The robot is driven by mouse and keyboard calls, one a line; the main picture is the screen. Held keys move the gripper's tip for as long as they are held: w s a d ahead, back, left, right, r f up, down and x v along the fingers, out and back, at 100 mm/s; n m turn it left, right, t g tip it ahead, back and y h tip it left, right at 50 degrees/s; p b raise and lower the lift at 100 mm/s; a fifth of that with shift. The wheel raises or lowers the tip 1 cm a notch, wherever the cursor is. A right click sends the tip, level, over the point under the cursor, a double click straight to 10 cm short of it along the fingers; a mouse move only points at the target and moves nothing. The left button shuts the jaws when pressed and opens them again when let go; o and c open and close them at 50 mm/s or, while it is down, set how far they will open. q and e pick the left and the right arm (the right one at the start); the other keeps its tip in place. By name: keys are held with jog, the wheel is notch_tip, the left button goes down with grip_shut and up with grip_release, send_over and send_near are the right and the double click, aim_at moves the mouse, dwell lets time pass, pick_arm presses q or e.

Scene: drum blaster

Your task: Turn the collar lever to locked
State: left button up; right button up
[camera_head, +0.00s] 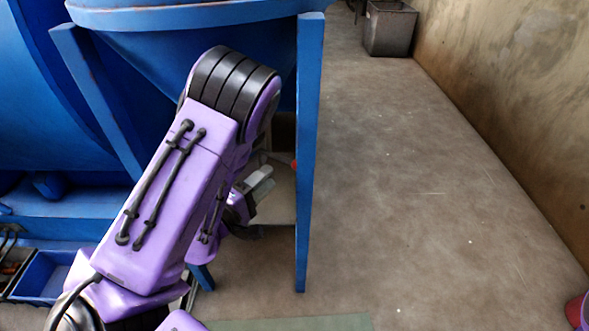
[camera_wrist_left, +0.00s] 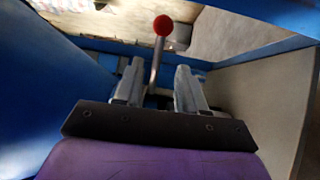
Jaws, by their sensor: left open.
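The collar lever (camera_wrist_left: 155,62) is a thin grey rod with a red ball knob (camera_wrist_left: 162,25) in the left wrist view. The rod rises between my left gripper's two fingers, and the knob shows past the fingertips. I cannot tell if the rod touches a finger. My left gripper (camera_wrist_left: 158,74) is open, with a gap on both sides of the rod. In the head view the left gripper (camera_head: 260,187) is partly hidden behind my purple forearm, and a bit of the red knob (camera_head: 294,164) shows beside the blue leg. The lever's base and the collar are hidden.
A blue hopper (camera_head: 200,14) stands over my left arm, with a blue leg (camera_head: 309,150) just right of the gripper. A blue bin (camera_head: 42,276) is at lower left. A metal box (camera_head: 390,30) stands far back.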

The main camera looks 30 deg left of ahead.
pick_arm(q)
jog(key=w+b, duration=0.2)
jog(key=w, duration=0.8)
jog(key=shift+d+r, duration=0.4)
jog(key=shift+r, duration=0.05)
grip_shut()
